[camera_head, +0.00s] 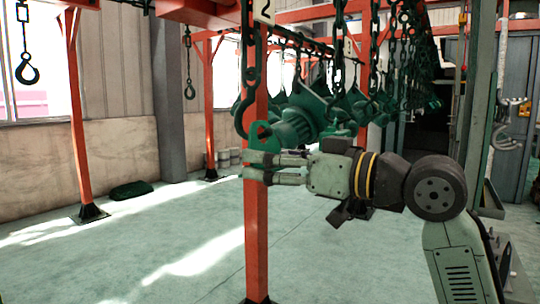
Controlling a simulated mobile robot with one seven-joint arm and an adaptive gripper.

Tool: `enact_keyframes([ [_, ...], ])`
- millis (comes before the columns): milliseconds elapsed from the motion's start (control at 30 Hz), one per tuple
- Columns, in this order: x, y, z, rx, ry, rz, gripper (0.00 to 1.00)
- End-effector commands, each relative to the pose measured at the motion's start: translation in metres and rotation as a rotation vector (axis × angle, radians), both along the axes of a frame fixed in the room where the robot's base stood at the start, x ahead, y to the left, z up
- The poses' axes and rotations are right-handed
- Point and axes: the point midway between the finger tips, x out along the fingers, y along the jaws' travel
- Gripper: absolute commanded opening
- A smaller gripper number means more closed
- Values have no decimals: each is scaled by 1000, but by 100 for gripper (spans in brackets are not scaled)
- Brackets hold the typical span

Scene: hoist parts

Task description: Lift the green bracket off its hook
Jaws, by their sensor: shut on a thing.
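The green bracket (263,133) is a plate with a round hole, in front of the orange post. A dark hook (240,118) on a chain hangs at its upper left. The hook's lower curve is close to the bracket's hole; I cannot tell whether it still bears on it. My gripper (249,166) comes in from the right, level, with its two fingers at the bracket's lower edge. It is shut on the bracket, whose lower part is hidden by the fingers.
The orange post (257,240) stands right behind my gripper. Several green hoist parts (300,122) hang on chains behind and to the right. An empty hook (27,70) hangs at the far left. A dark green object (131,190) lies on the otherwise open floor at left.

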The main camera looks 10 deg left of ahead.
Motion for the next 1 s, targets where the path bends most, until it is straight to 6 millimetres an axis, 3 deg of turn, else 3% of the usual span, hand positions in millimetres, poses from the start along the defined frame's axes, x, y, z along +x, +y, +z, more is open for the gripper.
enact_keyframes([
  [1000, -6, -15, 10, -14, 5, 0, 18],
])
